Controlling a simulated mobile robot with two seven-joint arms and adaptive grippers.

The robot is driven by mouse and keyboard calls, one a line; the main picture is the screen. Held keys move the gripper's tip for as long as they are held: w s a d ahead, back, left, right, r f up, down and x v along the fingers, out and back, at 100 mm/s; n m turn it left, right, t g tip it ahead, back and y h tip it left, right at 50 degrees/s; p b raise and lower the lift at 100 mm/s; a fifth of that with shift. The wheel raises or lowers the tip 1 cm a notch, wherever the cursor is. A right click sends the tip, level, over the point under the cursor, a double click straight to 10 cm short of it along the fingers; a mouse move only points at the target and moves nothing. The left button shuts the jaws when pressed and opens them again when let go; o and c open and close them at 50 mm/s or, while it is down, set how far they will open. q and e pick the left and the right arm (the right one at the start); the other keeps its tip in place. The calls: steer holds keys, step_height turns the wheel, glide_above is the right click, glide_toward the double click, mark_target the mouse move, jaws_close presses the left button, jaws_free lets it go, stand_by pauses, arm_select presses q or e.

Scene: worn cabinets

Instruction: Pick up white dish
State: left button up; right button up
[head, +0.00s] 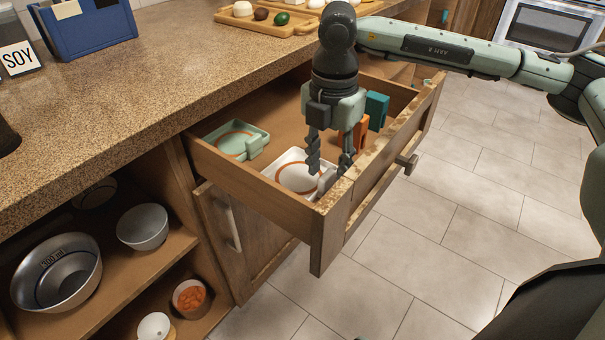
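The white dish (296,176) lies in the front left part of the open drawer (252,195). It is a squarish dish with a rounded orange-brown line inside. My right gripper (330,168) points down over the right part of the dish. Its two fingers are apart, one in front of the dish's interior and the other near its right edge. I see nothing clearly held between them. The fingers hide part of the dish, and I cannot tell whether they touch it. My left gripper is not in view.
A green dish (237,139) lies left of the white one in the drawer. Orange (361,131) and teal (377,108) items stand behind the gripper. The countertop (130,100) overhangs the drawer's back. Shelves at lower left hold metal bowls (57,272). The tiled floor (470,220) is clear.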

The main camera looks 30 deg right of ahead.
steer(key=shift+f, duration=1.25)
jaws_close()
